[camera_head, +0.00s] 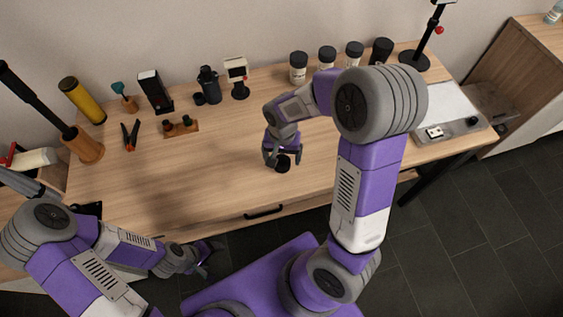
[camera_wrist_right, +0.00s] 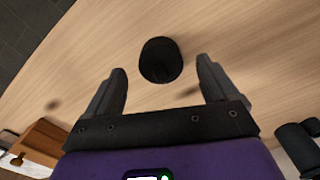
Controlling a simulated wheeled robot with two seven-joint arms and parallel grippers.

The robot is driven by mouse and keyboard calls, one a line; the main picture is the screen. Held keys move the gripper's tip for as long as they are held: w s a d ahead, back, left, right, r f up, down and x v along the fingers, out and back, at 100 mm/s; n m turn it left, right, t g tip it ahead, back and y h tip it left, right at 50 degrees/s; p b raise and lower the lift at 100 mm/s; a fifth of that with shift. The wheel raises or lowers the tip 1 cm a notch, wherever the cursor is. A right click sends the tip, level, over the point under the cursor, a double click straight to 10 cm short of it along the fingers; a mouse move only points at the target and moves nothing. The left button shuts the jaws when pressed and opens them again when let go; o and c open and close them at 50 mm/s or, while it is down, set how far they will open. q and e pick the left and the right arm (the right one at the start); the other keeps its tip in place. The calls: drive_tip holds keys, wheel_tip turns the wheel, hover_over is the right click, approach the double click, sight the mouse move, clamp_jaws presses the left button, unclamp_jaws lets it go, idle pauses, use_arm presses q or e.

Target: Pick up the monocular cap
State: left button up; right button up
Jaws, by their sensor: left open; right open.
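A small black round cap (camera_head: 283,164), which looks like the monocular cap, sits on the table near its front edge. It also shows in the right wrist view (camera_wrist_right: 160,60) as a dark cylinder. My right gripper (camera_head: 283,157) is open just above the cap. In the wrist view its two fingers stand apart on either side of the cap, with a gap on each side and nothing held. A black monocular (camera_head: 209,84) stands upright at the back of the table. My left gripper (camera_head: 208,258) is open and empty, low in front of the table.
A small white-screened device (camera_head: 237,72), a wooden holder (camera_head: 181,127) and red-handled pliers (camera_head: 131,135) are at back left. A grey tray (camera_head: 450,130) lies at right. The table around the cap is clear.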

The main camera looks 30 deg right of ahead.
sight(282, 158)
wheel_tip(282, 158, down, 3)
drive_tip(key=shift+f+b, duration=0.1)
drive_tip(key=shift+b, duration=0.3)
drive_tip(key=shift+c, duration=0.2)
drive_tip(key=shift+w, duration=0.1)
drive_tip(key=c, duration=1.2)
